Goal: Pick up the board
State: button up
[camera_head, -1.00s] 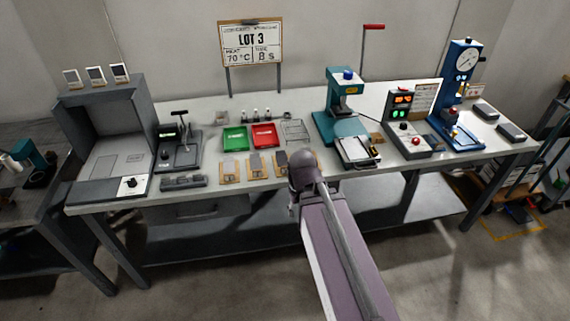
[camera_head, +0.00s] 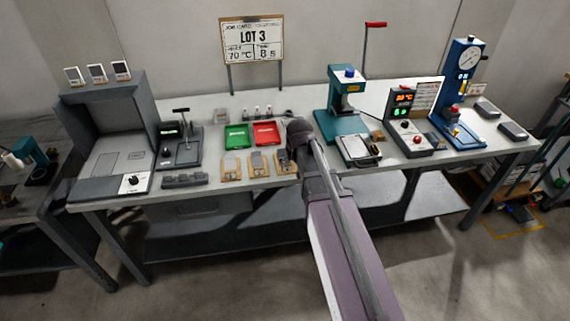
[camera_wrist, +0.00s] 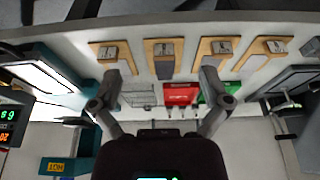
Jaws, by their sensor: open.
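Several small grey boards lie on light wooden holders in a row along the table's front edge. In the head view one board (camera_head: 230,165) sits at left, one (camera_head: 256,163) in the middle, and one (camera_head: 281,158) beside my arm's end. In the wrist view the row spans the top, with a board (camera_wrist: 164,48) near the middle and others (camera_wrist: 108,52) (camera_wrist: 222,47) (camera_wrist: 276,46) to the sides. My gripper (camera_wrist: 160,80) is open and empty, its fingers apart below the row in that view. I cannot tell which board is meant. My arm hides part of the row's right end.
A green tray (camera_head: 237,136) and a red tray (camera_head: 268,132) lie behind the boards. A teal press (camera_head: 343,110) stands to the right, with a flat plate device (camera_head: 358,149) before it. A grey device (camera_head: 180,150) stands to the left.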

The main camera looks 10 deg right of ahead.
jog(key=t, duration=0.1)
send_near(287, 166)
notch_tip(287, 166, up, 2)
jog(key=shift+s+d+r, duration=0.2)
jog(key=shift+s+d, duration=0.15)
jog(key=shift+s, duration=0.05)
jog(key=b+x, duration=0.8)
jog(key=shift+w+f, duration=0.1)
jog(key=shift+f, duration=0.2)
jog(key=shift+f, duration=0.15)
jog(key=b+x, duration=0.3)
jog(key=shift+a+f, duration=0.1)
jog(key=shift+a, duration=0.2)
jog(key=shift+b+x, duration=0.85)
jog(key=shift+w, duration=0.1)
